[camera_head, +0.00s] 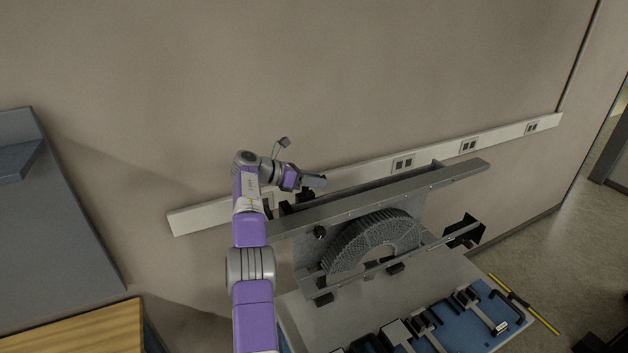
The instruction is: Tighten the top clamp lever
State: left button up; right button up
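A grey metal frame (425,186) holds a dark grey, half-ring lattice specimen (350,250), arch upward, above a grey bench top. Small black clamp parts sit on the frame, among them a round black knob (320,232) below the top bar and black pieces by the lower bar (396,268). I cannot tell which one is the top clamp lever. My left gripper (318,181) is above and behind the left part of the top bar, beside small black parts (305,196). Its fingers are too small to read. My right gripper is not in view.
A blue tray (470,325) with black and metal tools lies at the bench's front right. A white socket rail (510,134) runs along the wall behind the frame. A wooden surface (75,330) is at lower left. Open floor (550,240) lies to the right.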

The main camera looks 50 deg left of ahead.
pick_arm(q)
jog(key=shift+s, duration=0.1)
jog(key=shift+s+a+r, duration=0.15)
jog(key=shift+s+a, duration=0.05)
jog(key=shift+s, duration=0.05)
jog(key=s+a, duration=0.5)
jog(key=s, duration=0.6)
jog(key=shift+s, duration=0.15)
